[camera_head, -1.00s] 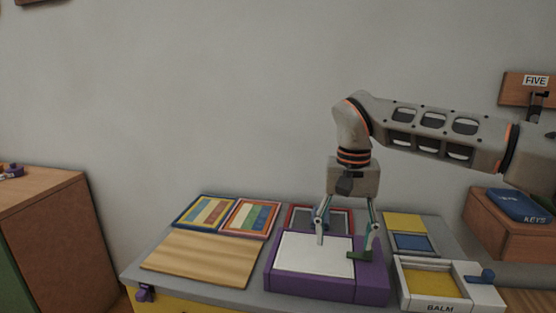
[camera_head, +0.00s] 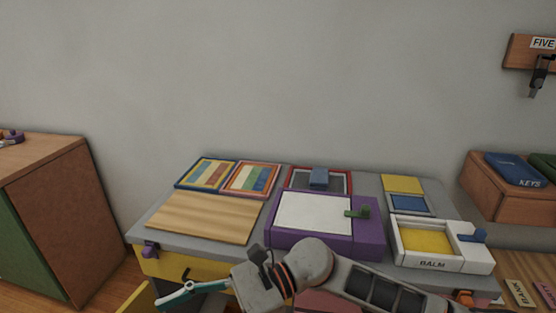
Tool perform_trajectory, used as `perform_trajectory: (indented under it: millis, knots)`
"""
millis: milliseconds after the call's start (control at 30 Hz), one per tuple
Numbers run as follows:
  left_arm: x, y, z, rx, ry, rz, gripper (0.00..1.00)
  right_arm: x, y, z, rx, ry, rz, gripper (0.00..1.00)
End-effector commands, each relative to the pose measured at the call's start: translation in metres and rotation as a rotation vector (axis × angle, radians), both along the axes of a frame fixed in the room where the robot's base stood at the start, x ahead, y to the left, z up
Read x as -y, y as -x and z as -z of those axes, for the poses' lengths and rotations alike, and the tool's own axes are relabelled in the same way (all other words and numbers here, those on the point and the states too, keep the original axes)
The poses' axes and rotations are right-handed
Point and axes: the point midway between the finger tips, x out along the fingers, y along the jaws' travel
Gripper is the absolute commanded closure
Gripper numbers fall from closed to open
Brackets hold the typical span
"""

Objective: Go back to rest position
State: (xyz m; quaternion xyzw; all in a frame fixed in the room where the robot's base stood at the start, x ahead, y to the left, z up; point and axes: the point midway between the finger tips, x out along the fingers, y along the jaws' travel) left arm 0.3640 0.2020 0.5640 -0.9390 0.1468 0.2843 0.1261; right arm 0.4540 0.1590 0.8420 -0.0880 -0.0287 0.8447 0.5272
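My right gripper (camera_head: 188,291) is low at the bottom edge of the head view, in front of the grey table (camera_head: 180,253). Its arm comes in from the lower right and bends to the left. One teal and pale finger shows; the other finger is not clearly visible, so its opening is unclear. I see nothing held in it. My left gripper is out of view. A purple box (camera_head: 372,238) with a white top panel (camera_head: 313,214) and a green handle piece (camera_head: 358,212) sits on the table, apart from the gripper.
A wooden board (camera_head: 205,217), striped frames (camera_head: 250,179), a red-edged tray (camera_head: 346,183) with a blue block (camera_head: 319,177), and a white BALM box (camera_head: 440,262) fill the table. A wooden cabinet (camera_head: 60,220) stands left. A blue KEYS item (camera_head: 514,169) lies right.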

Motion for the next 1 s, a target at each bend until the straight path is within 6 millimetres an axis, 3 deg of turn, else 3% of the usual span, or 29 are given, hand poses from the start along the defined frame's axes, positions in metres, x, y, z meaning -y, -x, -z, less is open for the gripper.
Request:
perform_trajectory:
  millis: [100,233,367,467,567,733,867,1000]
  knots:
    - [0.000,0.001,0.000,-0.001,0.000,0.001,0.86,-0.008,0.007,-0.020,-0.275,-0.109,0.107,0.39]
    - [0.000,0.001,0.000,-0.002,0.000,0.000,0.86,-0.004,-0.002,-0.038,-0.586,-0.213,0.222,0.39]
    - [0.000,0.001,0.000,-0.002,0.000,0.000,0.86,0.014,-0.021,-0.044,-0.912,-0.314,0.327,0.39]
    - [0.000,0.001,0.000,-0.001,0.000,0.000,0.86,0.036,-0.039,-0.038,-1.168,-0.389,0.403,0.39]
    - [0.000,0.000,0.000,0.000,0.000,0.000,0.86,0.064,-0.056,-0.022,-1.425,-0.466,0.475,0.39]
    - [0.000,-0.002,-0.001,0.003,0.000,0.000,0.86,0.121,-0.075,0.026,-1.861,-0.607,0.586,0.39]
    - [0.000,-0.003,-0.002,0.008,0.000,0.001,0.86,0.170,-0.073,0.077,-2.185,-0.731,0.662,0.39]
    - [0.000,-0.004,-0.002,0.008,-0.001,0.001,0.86,0.226,-0.053,0.138,-2.518,-0.889,0.739,0.39]
